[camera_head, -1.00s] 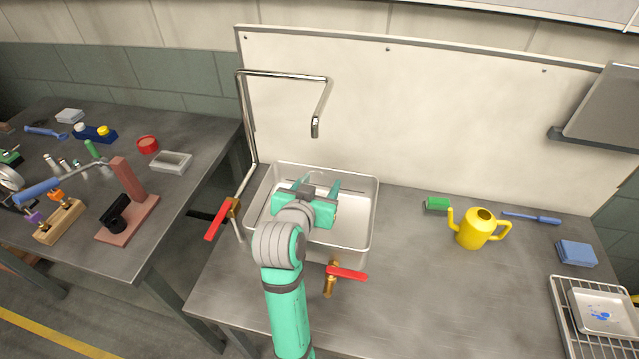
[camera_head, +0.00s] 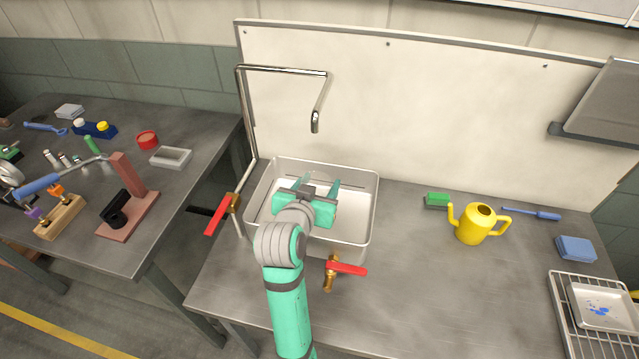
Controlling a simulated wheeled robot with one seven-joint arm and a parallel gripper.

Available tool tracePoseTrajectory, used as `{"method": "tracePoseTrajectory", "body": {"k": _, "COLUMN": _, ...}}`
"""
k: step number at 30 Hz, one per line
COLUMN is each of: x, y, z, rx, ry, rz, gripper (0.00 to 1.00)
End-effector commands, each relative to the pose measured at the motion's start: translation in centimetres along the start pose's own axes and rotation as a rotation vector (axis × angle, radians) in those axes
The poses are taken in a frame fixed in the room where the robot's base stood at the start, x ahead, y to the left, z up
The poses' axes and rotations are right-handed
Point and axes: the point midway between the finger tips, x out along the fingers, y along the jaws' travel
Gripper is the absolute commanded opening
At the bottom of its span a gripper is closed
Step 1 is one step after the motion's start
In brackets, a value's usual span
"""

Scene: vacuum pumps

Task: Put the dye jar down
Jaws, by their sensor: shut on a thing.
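My gripper (camera_head: 318,184) is over the steel sink, with its teal fingers pointing toward the sink's back wall. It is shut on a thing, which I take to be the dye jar. The jar cannot be made out clearly, since the gripper body and my arm cover most of the space in front of it. The sink (camera_head: 352,226) is a square basin set in the grey bench, and its right part looks empty.
A bent tap (camera_head: 316,122) hangs over the sink's back. Red-handled valves stand left (camera_head: 217,214) and in front (camera_head: 347,269). A yellow watering can (camera_head: 475,226), green block (camera_head: 437,200), blue sponge (camera_head: 576,249) and wire rack (camera_head: 562,312) are right. The bench's front middle is clear.

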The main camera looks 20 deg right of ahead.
Motion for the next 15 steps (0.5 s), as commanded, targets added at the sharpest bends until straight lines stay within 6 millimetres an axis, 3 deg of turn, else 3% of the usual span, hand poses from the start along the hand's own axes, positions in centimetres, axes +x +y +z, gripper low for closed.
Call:
{"method": "tracePoseTrajectory", "body": {"k": 11, "x": 0.18, "y": 0.0, "z": 0.43, "rx": 0.0, "ry": 0.0, "rz": 0.0, "gripper": 0.25}}
{"method": "tracePoseTrajectory", "body": {"k": 12, "x": 0.17, "y": 0.0, "z": 0.41, "rx": 0.001, "ry": 0.0, "rz": 0.0, "gripper": 0.59}}
{"method": "tracePoseTrajectory", "body": {"k": 14, "x": 0.17, "y": 0.0, "z": 0.4, "rx": 0.001, "ry": 0.0, "rz": 0.0, "gripper": 0.73}}
{"method": "tracePoseTrajectory", "body": {"k": 15, "x": 0.17, "y": 0.0, "z": 0.4, "rx": 0.0, "ry": 0.0, "rz": 0.0, "gripper": 0.73}}
